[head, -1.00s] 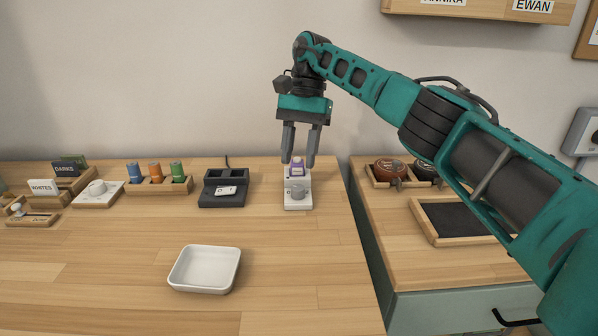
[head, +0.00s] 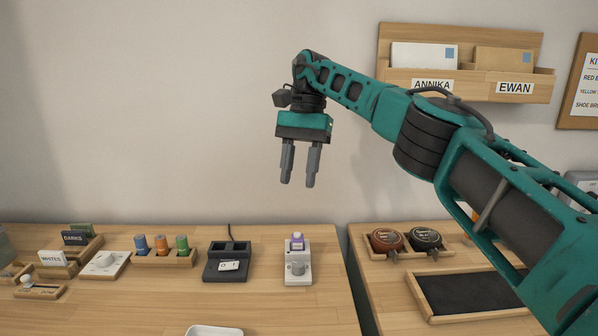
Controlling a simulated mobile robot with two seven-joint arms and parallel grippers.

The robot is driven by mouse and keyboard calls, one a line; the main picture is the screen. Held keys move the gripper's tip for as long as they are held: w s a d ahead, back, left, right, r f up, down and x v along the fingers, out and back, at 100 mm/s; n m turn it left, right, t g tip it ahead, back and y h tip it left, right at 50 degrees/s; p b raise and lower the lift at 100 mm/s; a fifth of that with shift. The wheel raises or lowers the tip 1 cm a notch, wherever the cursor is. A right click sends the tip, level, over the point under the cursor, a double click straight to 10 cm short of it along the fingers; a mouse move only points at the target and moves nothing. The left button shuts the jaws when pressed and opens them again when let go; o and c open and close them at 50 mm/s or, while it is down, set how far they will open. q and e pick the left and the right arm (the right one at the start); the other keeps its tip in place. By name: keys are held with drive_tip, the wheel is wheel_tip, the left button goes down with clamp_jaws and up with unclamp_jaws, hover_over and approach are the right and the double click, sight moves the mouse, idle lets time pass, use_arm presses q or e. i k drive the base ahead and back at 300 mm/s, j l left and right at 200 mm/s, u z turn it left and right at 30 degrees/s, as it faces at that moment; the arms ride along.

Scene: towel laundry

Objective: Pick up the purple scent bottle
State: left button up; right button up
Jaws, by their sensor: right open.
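The purple scent bottle (head: 297,241) is small, with a pale cap. It stands upright at the back of a white dispenser-like holder (head: 298,268) with a grey round knob, near the right end of the wooden counter. My right gripper (head: 299,184) points down above the bottle, clear of it, with its two grey fingers apart and nothing between them. My left gripper is not in view.
On the counter (head: 150,305) are a black two-slot tray (head: 227,262), a rack of blue, orange and green bottles (head: 163,251), and a white dial (head: 104,264). A white dish (head: 214,331) is cut off at the bottom. Round tins (head: 386,240) sit on the right cabinet.

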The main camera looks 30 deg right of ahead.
sight(297, 238)
drive_tip(key=k, duration=1)
